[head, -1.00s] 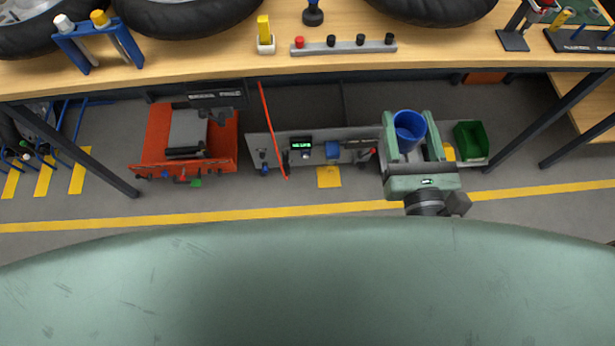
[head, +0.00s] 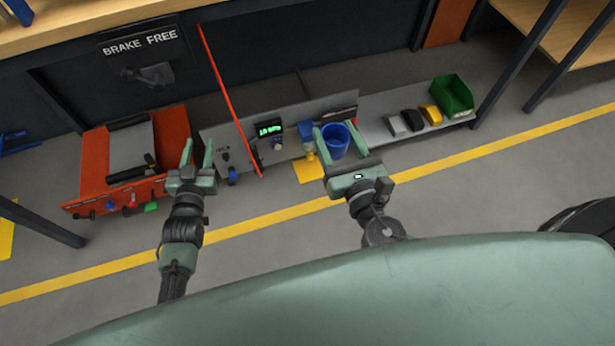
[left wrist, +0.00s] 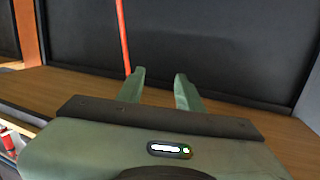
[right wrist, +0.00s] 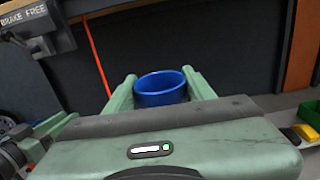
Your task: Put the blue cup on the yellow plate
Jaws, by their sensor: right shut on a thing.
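The blue cup (head: 336,146) is upright between the fingers of my right gripper (head: 338,128), which is shut on it. The cup also shows between the fingers in the right wrist view (right wrist: 161,90). My left gripper (head: 198,146) is open and empty, in front of the red unit and left of the cup. A flat yellow square (head: 309,171) shows just left of and below the cup in the head view. I cannot tell whether it is the yellow plate or a floor marking.
A grey shelf (head: 372,128) right of the cup carries several small blocks and a green bin (head: 452,97). A red-orange unit (head: 92,160) stands at left. A thin red rod (head: 228,98) slants between my grippers. The bench (head: 60,30) overhangs behind; open floor lies in front.

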